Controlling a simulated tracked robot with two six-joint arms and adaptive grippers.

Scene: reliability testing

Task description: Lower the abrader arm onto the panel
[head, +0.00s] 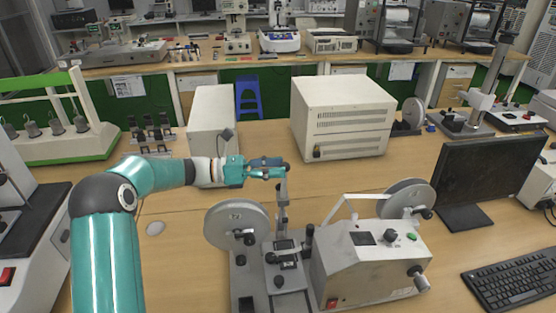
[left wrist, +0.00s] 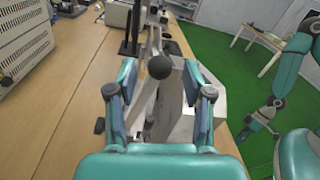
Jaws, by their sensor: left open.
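The abrader (head: 365,262) is a grey machine with two reels, standing on the front of the wooden table. Its abrader arm (head: 282,205) stands raised, nearly upright, above the narrow bed (head: 272,300). I cannot clearly make out the panel on the bed. My left gripper (head: 284,167) is open at the top of the raised arm. In the left wrist view a dark ball knob (left wrist: 160,67) shows between the spread fingers, with a gap on each side. My right gripper (left wrist: 262,120) seems to show small at the right of the left wrist view; its jaws are unclear.
A monitor (head: 488,180) and a keyboard (head: 512,286) stand to the right of the abrader. A large beige box (head: 343,118) and a smaller pale box (head: 212,120) stand behind.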

